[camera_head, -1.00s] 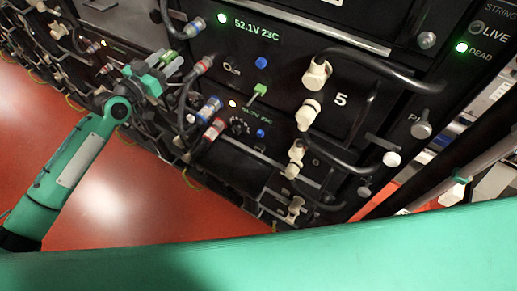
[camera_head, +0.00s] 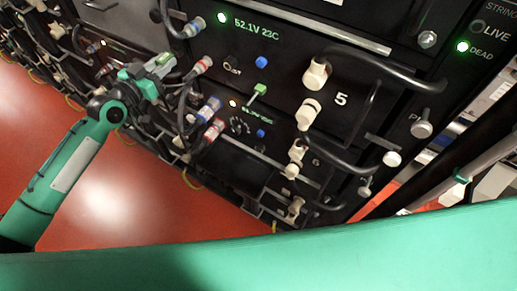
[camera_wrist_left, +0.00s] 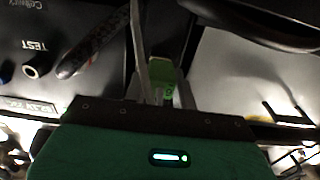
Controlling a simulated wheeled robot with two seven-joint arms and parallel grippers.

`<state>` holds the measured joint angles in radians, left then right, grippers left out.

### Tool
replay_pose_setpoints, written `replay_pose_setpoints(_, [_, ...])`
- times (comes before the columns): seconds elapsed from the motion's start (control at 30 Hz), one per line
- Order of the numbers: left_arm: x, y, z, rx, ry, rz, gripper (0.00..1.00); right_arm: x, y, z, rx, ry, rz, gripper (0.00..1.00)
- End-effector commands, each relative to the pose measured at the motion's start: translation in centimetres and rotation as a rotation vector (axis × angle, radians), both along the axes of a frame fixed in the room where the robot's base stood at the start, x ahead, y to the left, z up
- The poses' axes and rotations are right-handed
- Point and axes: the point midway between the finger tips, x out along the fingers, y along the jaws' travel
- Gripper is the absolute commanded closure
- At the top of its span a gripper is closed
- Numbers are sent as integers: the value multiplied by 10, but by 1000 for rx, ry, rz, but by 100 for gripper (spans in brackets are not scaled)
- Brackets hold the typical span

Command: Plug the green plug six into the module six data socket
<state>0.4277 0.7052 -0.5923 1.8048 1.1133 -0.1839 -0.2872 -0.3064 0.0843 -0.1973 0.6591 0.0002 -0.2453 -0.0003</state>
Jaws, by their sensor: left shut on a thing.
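My left gripper (camera_head: 160,66) is at the upper left of the head view, in front of the dark module faces. It is shut on a green plug (camera_wrist_left: 161,72), which shows between the fingers in the left wrist view. The plug's front end is partly hidden by the fingers. Module six, marked "6", is the lower unit with a small green display (camera_head: 258,141); its data socket cannot be made out clearly. My right gripper is not in view.
Red and blue cable connectors (camera_head: 209,110) with looping cables stand out right of my left gripper. White connectors (camera_head: 308,112) and black handles fill the module's right side. In the left wrist view, a cable connector (camera_wrist_left: 92,48) and a TEST button (camera_wrist_left: 38,66) lie left of the fingers.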

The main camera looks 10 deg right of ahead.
Motion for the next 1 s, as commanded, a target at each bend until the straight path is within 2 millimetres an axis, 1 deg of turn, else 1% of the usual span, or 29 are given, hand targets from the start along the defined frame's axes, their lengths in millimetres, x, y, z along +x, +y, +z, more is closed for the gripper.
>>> replay_pose_setpoints(0.4, [-8, 7, 0, 1, -1, 1, 100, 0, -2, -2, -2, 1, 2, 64])
replay_pose_setpoints(0.8, [-14, 11, 1, -1, -1, 0, 100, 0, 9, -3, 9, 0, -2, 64])
replay_pose_setpoints(1.0, [-14, 11, 1, -1, -1, 0, 100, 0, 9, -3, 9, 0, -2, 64])
